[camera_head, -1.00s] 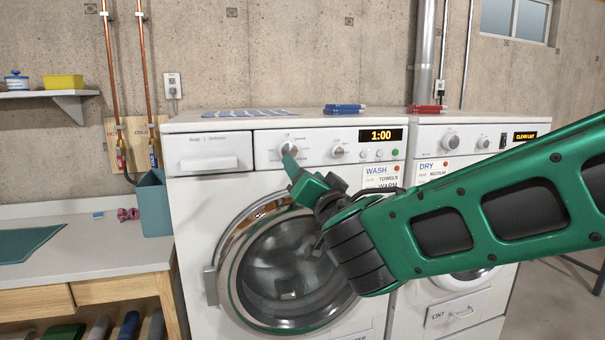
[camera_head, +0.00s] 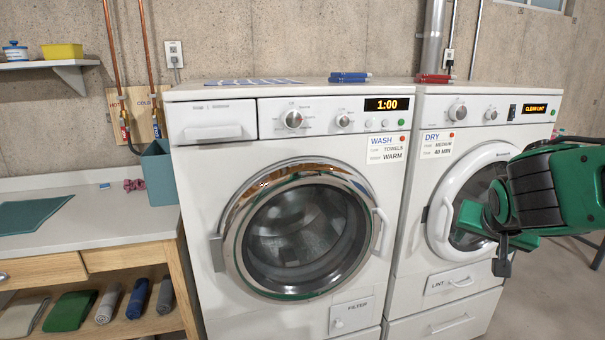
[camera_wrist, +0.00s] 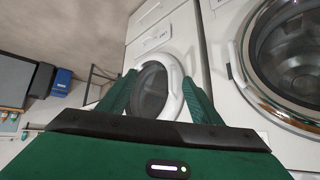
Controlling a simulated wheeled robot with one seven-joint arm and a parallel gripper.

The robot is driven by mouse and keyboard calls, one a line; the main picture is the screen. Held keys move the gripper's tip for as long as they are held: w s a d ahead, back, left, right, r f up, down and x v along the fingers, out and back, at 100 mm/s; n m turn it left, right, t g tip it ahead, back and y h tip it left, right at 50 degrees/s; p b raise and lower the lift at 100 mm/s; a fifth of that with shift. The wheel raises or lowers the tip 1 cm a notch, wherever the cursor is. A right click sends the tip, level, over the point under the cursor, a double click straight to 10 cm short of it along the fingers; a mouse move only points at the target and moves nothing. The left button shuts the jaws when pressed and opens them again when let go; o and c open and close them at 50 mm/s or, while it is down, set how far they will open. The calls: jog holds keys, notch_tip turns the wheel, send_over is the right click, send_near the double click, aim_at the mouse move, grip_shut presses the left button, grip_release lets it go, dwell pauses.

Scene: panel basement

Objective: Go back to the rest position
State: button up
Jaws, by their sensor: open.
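My green gripper (camera_head: 474,222) is at the right of the head view, in front of the dryer's round door. It is open and holds nothing that I can see. In the wrist view its two green fingers (camera_wrist: 158,92) stand apart, with the dryer door (camera_wrist: 150,90) showing between them. The white washer (camera_head: 195,250) stands left of the dryer (camera_head: 415,260). The washer's glass door (camera_head: 305,232) is shut and its display (camera_head: 387,105) reads 1:00. The washer's left dial (camera_head: 292,119) is in clear view, with my gripper well away from it.
A grey counter (camera_head: 110,225) with a green mat (camera_head: 32,214) stands at the left, above a shelf with rolled towels. A teal bin (camera_head: 160,177) is beside the washer. Blue (camera_head: 350,77) and red (camera_head: 435,78) items lie on the machines. Floor (camera_head: 550,300) shows at the right.

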jog(key=s+d+f+g+y, duration=0.1)
jog(key=s+f+g+y, duration=0.1)
jog(key=s, duration=1.1)
jog(key=s+d+f+g+y, duration=0.1)
jog(key=s+f+g, duration=0.4)
jog(key=s, duration=0.7)
jog(key=shift+s+d+f+n+g+y, duration=0.15)
jog(key=shift+s+d+n+g+y, duration=0.2)
jog(key=shift+y, duration=0.35)
jog(key=shift+a, duration=0.1)
jog(key=shift+w+f, duration=0.25)
jog(key=shift+w, duration=0.4)
